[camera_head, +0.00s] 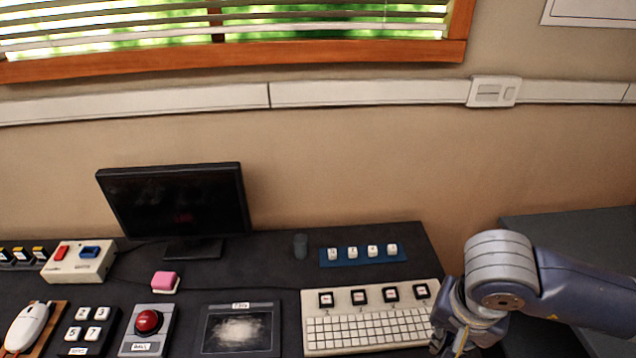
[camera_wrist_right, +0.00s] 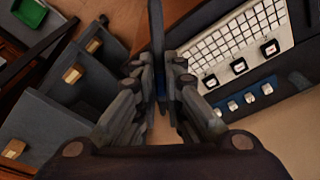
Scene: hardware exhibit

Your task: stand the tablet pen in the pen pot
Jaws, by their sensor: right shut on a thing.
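The pen pot (camera_head: 300,246) is a small dark cylinder standing at the back of the dark table, between the monitor and a blue strip of keys. My right gripper (camera_head: 455,345) is at the table's right front, beside the right end of the cream keyboard, partly cut off by the lower edge. In the right wrist view, my right gripper (camera_wrist_right: 160,90) is shut on a thin dark, bluish stick, which I take to be the tablet pen (camera_wrist_right: 157,30). In the head view I cannot make out the pen. My left gripper is not in view.
The cream keyboard (camera_head: 365,330) lies left of my right gripper. The blue key strip (camera_head: 362,262) lies behind it. A tablet (camera_head: 240,345), a red trackball (camera_head: 147,322), a pink block (camera_head: 164,281) and a monitor (camera_head: 178,205) are further left. Grey drawers (camera_wrist_right: 50,125) show in the wrist view.

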